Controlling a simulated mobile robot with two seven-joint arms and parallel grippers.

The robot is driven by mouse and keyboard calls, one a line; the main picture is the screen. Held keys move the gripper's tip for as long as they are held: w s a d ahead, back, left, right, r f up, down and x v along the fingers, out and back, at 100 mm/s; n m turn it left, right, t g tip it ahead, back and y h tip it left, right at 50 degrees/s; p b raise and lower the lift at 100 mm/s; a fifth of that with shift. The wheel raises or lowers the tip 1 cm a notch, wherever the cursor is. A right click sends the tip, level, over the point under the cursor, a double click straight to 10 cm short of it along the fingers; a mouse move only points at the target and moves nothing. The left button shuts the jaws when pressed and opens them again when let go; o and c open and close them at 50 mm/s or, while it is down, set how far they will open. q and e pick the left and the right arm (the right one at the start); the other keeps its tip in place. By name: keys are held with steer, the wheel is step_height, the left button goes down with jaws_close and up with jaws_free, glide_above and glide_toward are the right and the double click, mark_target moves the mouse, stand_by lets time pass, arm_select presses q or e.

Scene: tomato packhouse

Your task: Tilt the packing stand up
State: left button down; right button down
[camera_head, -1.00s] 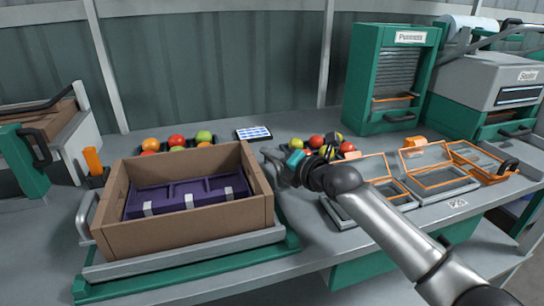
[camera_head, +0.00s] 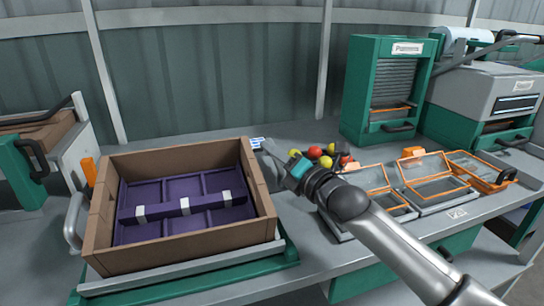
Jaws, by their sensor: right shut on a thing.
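The packing stand (camera_head: 185,262) is a grey platform on a green base at the left of the table. It bears a brown box (camera_head: 190,253) with a purple divided insert (camera_head: 180,206) inside. The stand and box lean toward me, with the far side raised and the near edge low on the base. My right gripper (camera_head: 270,152) is shut at the far right corner of the stand, beside the box. The part it grips is mostly hidden by the fingers and box. A grey loop handle (camera_head: 74,222) shows on the stand's left side. My left gripper is out of view.
Red and yellow tomatoes (camera_head: 317,153) lie behind my right wrist. Orange-rimmed clear punnets (camera_head: 430,180) stand on the right, under and beside my forearm. A green punnet dispenser (camera_head: 388,90) and a grey sealing machine (camera_head: 485,90) stand behind.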

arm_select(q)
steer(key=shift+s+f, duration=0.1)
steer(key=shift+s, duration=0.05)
arm_select(e)
steer(key=shift+r, duration=0.2)
steer(key=c, duration=0.9)
jaws_free()
steer(key=shift+s, duration=0.1)
steer(key=shift+o, duration=0.7)
steer(key=shift+s+d+f, duration=0.1)
steer(key=shift+d, duration=0.05)
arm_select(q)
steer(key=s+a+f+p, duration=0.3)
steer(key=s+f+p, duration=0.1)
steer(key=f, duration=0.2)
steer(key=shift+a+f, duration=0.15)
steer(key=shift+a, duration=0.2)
arm_select(e)
steer(key=v, duration=1.5)
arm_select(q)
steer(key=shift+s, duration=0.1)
arm_select(e)
steer(key=shift+f, duration=0.15)
